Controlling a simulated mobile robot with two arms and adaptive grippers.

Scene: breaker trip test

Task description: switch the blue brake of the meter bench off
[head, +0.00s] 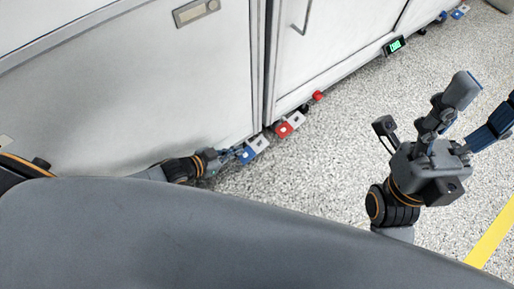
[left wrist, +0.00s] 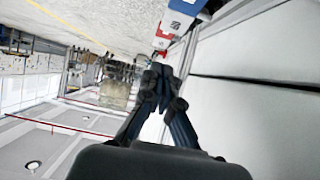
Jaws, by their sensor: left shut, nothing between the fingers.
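The blue brake (head: 247,155) is a small block with a blue part and a white part, low at the front of the pale bench. My left gripper (head: 236,153) is shut and empty, with its tips right beside the blue part; I cannot tell whether they touch. In the left wrist view the shut fingers (left wrist: 161,78) point toward coloured blocks, including a blue-and-white one (left wrist: 185,10). I cannot tell which of these is the brake. My right gripper (head: 474,108) is open and empty over the floor at the right.
A red-and-white block (head: 287,126) sits just beyond the brake, followed by a red button (head: 318,96). A small green-lit display (head: 395,45) is farther along. More blue blocks (head: 458,12) are at the far right. The speckled floor (head: 330,160) in front is clear.

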